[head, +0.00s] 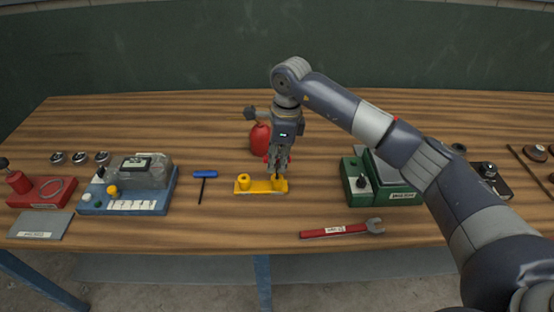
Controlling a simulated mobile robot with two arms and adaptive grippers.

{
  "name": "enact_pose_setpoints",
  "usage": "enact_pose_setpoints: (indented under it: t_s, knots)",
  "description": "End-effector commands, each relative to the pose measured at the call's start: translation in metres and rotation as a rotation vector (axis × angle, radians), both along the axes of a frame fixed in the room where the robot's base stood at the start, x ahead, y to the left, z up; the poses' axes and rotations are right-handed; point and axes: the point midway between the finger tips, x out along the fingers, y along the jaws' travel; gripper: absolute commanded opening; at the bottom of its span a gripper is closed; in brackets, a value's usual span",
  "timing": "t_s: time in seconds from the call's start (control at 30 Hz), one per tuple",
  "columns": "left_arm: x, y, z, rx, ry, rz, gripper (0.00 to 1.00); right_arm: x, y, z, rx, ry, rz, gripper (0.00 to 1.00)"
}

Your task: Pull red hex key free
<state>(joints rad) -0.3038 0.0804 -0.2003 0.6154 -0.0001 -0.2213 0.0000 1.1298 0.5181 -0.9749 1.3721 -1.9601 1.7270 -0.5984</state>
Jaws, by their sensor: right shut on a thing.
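My right gripper (278,167) points straight down over the yellow block (255,187) near the middle of the table. It is shut on the red hex key (267,159), of which only small bits of red show beside the fingers. The key's lower end is at the right part of the yellow block; I cannot tell how deep it sits. The left part of the block has a raised round boss. My left gripper is not in view.
A blue T-handled key (204,174) lies left of the block. A red rounded container (260,138) stands behind my gripper. A green device (395,193) stands to the right, and a red-handled wrench (336,231) lies in front. A blue instrument (125,205) is at left.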

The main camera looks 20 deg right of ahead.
Motion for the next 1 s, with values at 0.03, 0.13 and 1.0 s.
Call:
enact_pose_setpoints:
  t_s: [0.03,0.13,1.0]
  knots:
    - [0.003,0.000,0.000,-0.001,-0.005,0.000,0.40,0.000,0.000,0.000,0.000,0.000,0.000,0.00]
    - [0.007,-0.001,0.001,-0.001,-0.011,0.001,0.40,0.000,0.000,0.001,0.000,-0.001,0.000,0.00]
    - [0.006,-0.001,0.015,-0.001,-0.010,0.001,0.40,0.000,0.000,0.027,0.000,0.000,0.000,0.00]
